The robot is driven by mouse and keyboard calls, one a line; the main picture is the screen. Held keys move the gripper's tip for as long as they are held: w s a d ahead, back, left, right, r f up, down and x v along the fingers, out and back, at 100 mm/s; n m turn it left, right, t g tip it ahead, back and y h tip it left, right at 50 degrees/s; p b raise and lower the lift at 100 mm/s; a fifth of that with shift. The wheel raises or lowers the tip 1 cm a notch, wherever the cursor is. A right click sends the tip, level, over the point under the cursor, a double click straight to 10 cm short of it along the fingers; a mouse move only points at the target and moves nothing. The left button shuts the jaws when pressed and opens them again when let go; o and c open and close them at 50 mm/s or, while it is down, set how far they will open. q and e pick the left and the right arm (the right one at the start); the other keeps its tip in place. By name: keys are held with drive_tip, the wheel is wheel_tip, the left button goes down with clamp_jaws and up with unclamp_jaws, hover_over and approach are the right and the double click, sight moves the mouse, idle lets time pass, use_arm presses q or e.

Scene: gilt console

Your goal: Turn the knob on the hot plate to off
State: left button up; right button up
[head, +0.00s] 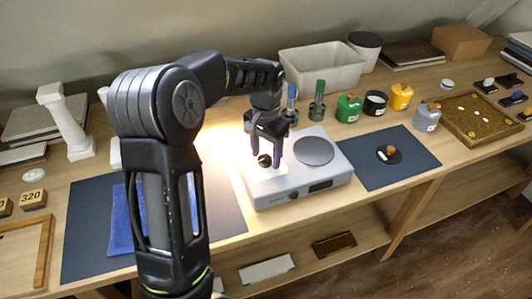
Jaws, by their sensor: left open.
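The white hot plate (287,193) stands on the wooden bench, with a round grey heating disc (314,150) on its top right. A dark round knob (264,161) sits on the top left of the hot plate. A dark display panel (321,186) and a small dark round part (293,195) are on its front face. My left gripper (267,157) points down over the knob, open, with its fingers on either side of it. I cannot tell whether they touch it. My right gripper is not in view.
Blue and green handled tools (318,100) stand behind the hot plate, before a pale bin (322,68). Several small jars (348,107) stand to the right. A dark mat (400,170) holds a black disc. A white column (67,125) stands at left. A lower shelf lies below.

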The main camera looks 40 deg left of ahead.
sight(266, 157)
use_arm(q)
wheel_tip(266, 157, up, 8)
drive_tip(key=shift+f+b, duration=0.1)
drive_tip(key=shift+b, duration=0.25)
idle(0.5)
